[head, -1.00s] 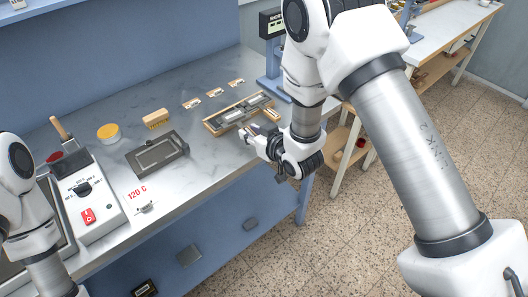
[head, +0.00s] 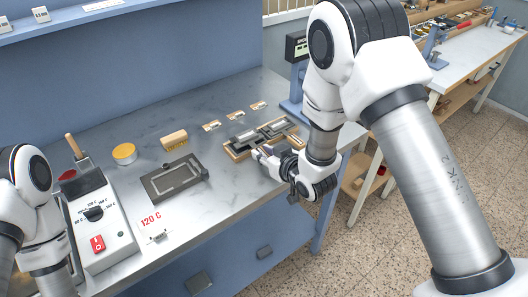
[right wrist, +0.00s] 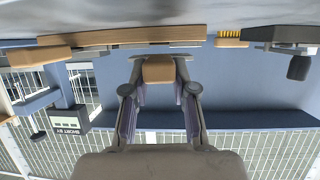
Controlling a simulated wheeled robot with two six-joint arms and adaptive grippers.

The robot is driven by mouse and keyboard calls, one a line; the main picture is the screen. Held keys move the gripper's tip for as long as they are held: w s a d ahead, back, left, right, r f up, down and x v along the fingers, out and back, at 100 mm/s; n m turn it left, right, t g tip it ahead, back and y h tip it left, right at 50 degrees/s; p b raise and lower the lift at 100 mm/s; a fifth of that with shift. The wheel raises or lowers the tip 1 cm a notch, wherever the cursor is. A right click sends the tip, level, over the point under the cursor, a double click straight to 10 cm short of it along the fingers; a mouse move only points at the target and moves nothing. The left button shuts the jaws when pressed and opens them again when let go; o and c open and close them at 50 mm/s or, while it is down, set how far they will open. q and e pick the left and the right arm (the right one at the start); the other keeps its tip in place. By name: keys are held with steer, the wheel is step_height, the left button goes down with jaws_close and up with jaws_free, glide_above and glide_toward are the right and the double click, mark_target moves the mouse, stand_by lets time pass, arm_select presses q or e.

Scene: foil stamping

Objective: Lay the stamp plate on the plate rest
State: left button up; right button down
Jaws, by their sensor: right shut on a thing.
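My right gripper (head: 262,153) is at the front edge of a shallow wooden tray (head: 236,153) with grey metal pieces in it. In the right wrist view the gripper (right wrist: 159,75) is shut on a small tan block (right wrist: 158,68), which looks like the handle of the stamp plate; the rest of the plate is hard to make out. A dark grey flat fixture (head: 175,182) with a raised, lighter outline lies on the bench to the left, apart from the gripper. I cannot tell for sure which piece is the plate rest. My left gripper is out of view.
Small cards lie behind the tray. A blue stand (head: 293,105) is at its far right. Bare bench lies between fixture and tray.

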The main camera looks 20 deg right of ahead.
steer(key=shift+w+a+f+b, duration=0.1)
steer(key=shift+f+b, duration=0.2)
steer(key=shift+f, duration=0.45)
steer(key=c, duration=0.8)
jaws_free()
steer(key=shift+c, duration=0.2)
steer(key=v, duration=0.7)
steer(key=shift+s+r, duration=0.2)
steer(key=shift+s, duration=0.15)
steer(key=shift+w, duration=0.1)
